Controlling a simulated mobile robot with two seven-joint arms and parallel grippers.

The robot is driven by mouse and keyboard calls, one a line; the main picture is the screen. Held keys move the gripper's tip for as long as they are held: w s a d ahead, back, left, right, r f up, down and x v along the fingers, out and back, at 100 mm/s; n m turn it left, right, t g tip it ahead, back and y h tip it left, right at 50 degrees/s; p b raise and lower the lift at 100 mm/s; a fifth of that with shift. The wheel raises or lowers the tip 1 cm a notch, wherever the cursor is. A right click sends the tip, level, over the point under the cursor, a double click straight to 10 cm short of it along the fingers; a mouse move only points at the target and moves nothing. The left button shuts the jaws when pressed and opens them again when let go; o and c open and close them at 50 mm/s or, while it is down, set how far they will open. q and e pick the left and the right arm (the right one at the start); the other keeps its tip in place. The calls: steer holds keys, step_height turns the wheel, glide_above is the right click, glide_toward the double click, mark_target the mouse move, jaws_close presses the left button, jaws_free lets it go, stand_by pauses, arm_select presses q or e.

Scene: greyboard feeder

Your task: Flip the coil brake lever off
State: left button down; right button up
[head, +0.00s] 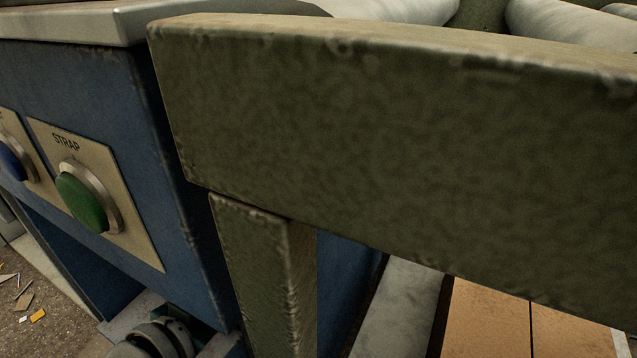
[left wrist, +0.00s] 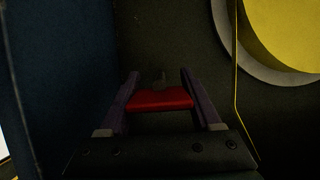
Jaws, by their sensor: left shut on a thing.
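In the left wrist view a red bar-shaped grip (left wrist: 160,99), which looks like the coil brake lever's handle, spans the gap between the two fingers of my left gripper (left wrist: 160,80). My left gripper is shut on it, one finger at each end. A small dark stub rises just beyond the red grip; the rest of the lever is lost in shadow. The lever and both grippers are out of sight in the head view, so my right gripper is not seen.
In the left wrist view a yellow round part (left wrist: 290,35) with a grey rim is upper right, beside a thin yellow line. In the head view a thick olive beam (head: 400,140) blocks much of the view. A blue cabinet (head: 110,90) carries a green STRAP button (head: 80,201).

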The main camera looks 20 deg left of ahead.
arm_select(q)
steer(key=shift+w+r, duration=0.2)
steer(key=shift+r, duration=0.35)
steer(key=shift+c, duration=0.4)
jaws_free()
steer(key=shift+s+f, duration=0.1)
steer(key=shift+f, duration=0.05)
steer(key=p+v, duration=0.5)
steer(key=v, duration=0.5)
